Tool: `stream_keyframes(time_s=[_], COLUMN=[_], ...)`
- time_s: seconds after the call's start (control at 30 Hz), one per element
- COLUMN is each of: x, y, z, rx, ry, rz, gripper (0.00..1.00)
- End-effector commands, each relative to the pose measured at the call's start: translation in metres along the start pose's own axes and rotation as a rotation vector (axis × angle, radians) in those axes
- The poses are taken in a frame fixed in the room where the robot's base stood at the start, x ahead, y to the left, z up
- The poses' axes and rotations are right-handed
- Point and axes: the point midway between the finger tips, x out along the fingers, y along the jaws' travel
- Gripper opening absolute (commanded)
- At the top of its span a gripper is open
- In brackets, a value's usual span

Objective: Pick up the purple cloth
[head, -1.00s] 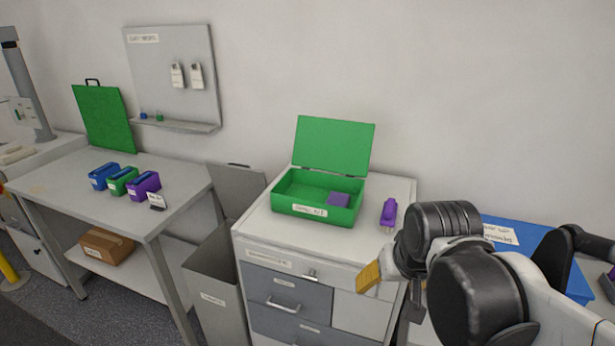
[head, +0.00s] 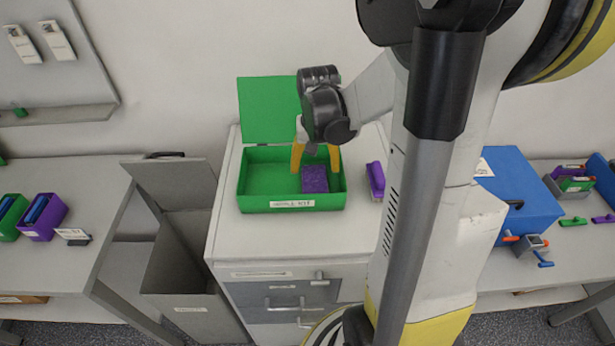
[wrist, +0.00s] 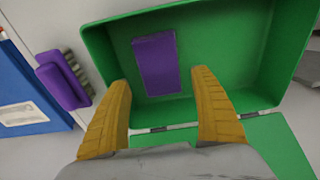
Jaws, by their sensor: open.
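The purple cloth (head: 314,179) lies flat in the right part of the open green box (head: 277,206) on the cabinet top. My gripper (head: 315,168) is over the back right part of the box, its yellow fingers pointing down and apart. In the wrist view, the cloth (wrist: 157,63) shows ahead of and between the two open fingertips (wrist: 163,82), inside the green box (wrist: 108,66). Nothing is between the fingers that I can see. The gap in height between the fingertips and the cloth is hard to judge.
The green lid (head: 268,110) stands raised behind the box. A purple brush (head: 376,180) lies just right of the box. A blue box (head: 521,196) stands farther right, partly behind my arm. A grey bin (head: 190,255) stands left of the cabinet.

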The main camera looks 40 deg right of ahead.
Motion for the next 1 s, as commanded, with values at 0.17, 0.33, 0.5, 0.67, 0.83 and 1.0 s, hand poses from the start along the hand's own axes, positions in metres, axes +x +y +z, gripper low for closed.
stream_keyframes(time_s=[0.17, 0.33, 0.5, 0.67, 0.83, 1.0], x=[0.018, 0.045, 0.056, 0.055, 0.055, 0.055], y=[0.001, 0.002, 0.002, 0.002, 0.002, 0.002], z=[0.002, 0.006, 0.006, 0.006, 0.006, 0.006], rx=[0.000, -0.001, -0.001, -0.001, -0.001, -0.001], ry=[0.000, 0.001, 0.001, 0.001, 0.001, 0.001], rz=[0.000, 0.000, 0.000, 0.000, 0.000, 0.000], gripper=[0.74, 0.74, 0.74, 0.74, 0.34, 0.33])
